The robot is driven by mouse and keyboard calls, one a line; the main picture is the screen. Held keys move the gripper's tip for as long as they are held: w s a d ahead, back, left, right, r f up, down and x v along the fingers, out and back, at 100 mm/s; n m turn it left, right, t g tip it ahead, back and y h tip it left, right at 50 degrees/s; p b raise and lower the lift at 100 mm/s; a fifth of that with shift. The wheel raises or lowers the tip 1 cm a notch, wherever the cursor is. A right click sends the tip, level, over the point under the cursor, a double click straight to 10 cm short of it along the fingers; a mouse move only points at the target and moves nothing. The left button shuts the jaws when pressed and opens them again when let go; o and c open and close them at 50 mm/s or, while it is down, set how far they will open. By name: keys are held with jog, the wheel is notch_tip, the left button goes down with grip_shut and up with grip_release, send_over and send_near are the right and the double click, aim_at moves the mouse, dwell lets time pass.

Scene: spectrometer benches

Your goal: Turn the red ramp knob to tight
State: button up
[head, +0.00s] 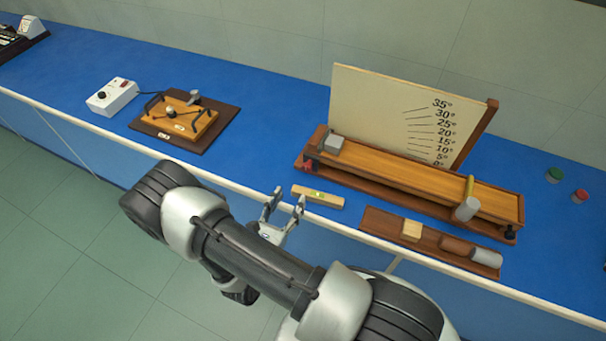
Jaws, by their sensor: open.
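The red ramp knob (308,166) is small and sits at the left end of the wooden ramp (420,183), low near its base. Its setting is too small to read. The ramp lies along the blue bench in front of a pale angle board (395,115) marked from 0° to 35°. My gripper (284,198) is open and empty. It shows near the bench's front edge, in the picture below and left of the red knob, apart from it. A grey block (333,145) rests at the ramp's left end, close to the knob.
A spirit level (318,196) lies just right of my gripper. A wooden tray (379,222) with blocks and a cylinder lies in front of the ramp. A wooden apparatus (185,121) and a white box (112,96) stand at left. The blue bench between apparatus and ramp is clear.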

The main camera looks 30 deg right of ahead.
aim_at(306, 170)
jog(key=b+x, duration=0.1)
jog(key=x, duration=0.9)
jog(key=shift+w+d, duration=0.25)
jog(key=shift+d, duration=0.05)
jog(key=shift+c, duration=0.5)
jog(key=c, duration=1)
jog(key=shift+n, duration=0.5)
jog(key=o, duration=1.1)
